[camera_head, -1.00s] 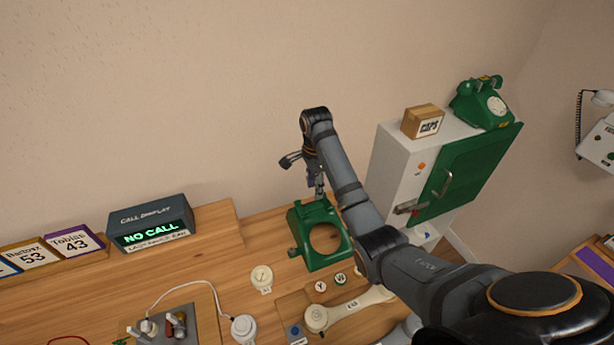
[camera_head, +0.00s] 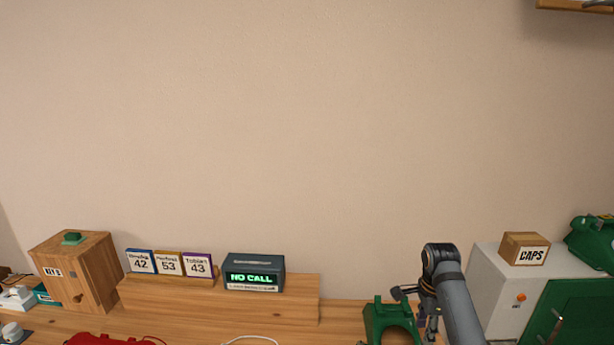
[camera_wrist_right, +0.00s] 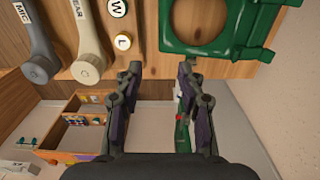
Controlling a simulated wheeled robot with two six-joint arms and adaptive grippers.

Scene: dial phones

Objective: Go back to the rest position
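My right gripper (camera_wrist_right: 160,75) is open and empty in the right wrist view. Its two fingers stand apart, over the table's edge beside the green phone body (camera_wrist_right: 205,30). In the head view my right arm comes up from the bottom right, and the right gripper (camera_head: 430,325) points down by the green phone body (camera_head: 392,322), partly cut off by the frame's lower edge. My left gripper is not in view.
A call display (camera_head: 254,273) reads NO CALL on a wooden shelf. Number cards and a KEY box (camera_head: 78,270) stand left. A white cabinet (camera_head: 492,290) with a CAPS box (camera_head: 526,250) stands right. Handsets (camera_wrist_right: 88,55) lie near the right gripper.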

